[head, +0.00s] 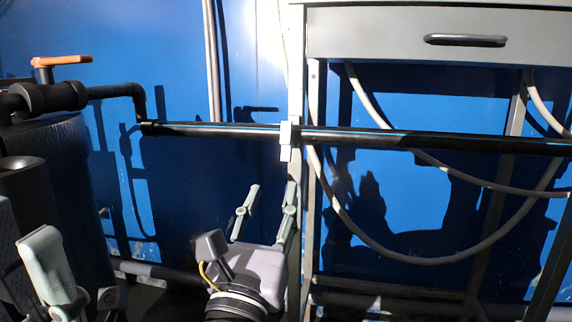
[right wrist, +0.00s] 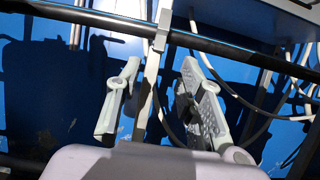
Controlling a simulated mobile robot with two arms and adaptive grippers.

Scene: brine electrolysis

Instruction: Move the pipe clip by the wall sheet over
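The pipe clip (head: 286,141) is a small pale block around the long black pipe (head: 400,141), in front of the blue wall sheet (head: 170,60). It also shows in the right wrist view (right wrist: 161,31), at the top centre. My right gripper (head: 272,189) is open and empty below the clip, fingers pointing up toward the pipe. In the right wrist view the gap between the fingertips (right wrist: 160,63) lies under the clip, apart from it. My left gripper (head: 50,265) shows only partly at the lower left; its opening cannot be made out.
A grey metal stand with a drawer (head: 365,35) is at the right, its upright close to the clip. Pale hoses (head: 420,258) loop under it. A valve with an orange handle (head: 62,61) and a dark tank (head: 65,150) stand at the left. A lower pipe (head: 150,269) runs near the floor.

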